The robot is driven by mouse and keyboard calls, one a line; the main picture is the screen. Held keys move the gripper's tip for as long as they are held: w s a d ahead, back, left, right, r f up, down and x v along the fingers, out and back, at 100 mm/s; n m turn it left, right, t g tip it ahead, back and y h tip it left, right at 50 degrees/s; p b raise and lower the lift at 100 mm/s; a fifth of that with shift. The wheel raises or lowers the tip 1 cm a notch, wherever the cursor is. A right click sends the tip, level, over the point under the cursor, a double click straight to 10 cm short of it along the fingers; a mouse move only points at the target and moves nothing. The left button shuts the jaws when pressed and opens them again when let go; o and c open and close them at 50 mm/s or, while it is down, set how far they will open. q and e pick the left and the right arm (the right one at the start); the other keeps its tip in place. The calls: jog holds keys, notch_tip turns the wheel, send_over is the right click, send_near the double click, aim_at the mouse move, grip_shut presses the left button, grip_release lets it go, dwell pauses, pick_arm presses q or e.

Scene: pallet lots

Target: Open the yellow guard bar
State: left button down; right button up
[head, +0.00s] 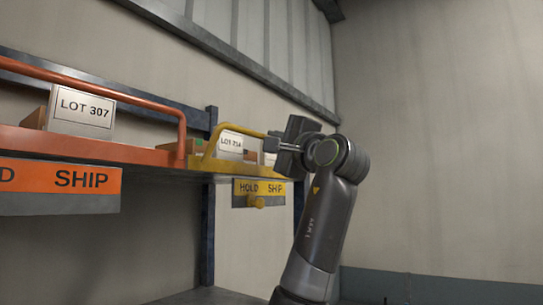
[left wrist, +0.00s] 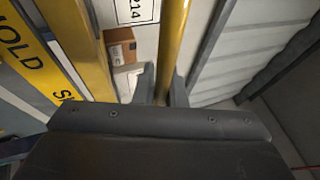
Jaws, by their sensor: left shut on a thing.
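The yellow guard bar (head: 228,127) rises from the yellow shelf edge and runs right, across the front of the shelf bay marked LOT 214. My left gripper (head: 271,145) is shut on this bar toward its right end, which the gripper and arm hide in the head view. In the left wrist view the yellow bar (left wrist: 173,45) runs down between the two fingers (left wrist: 162,86). My right gripper is not in view.
A LOT 214 sign (head: 230,143) and a brown box (left wrist: 119,48) sit behind the bar. An orange bar (head: 105,90) guards LOT 307 at left. A plain wall stands at right.

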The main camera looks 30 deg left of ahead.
pick_arm(q)
jog(key=shift+d+f+m+t+b, duration=0.15)
jog(key=shift+m+t+b, duration=0.15)
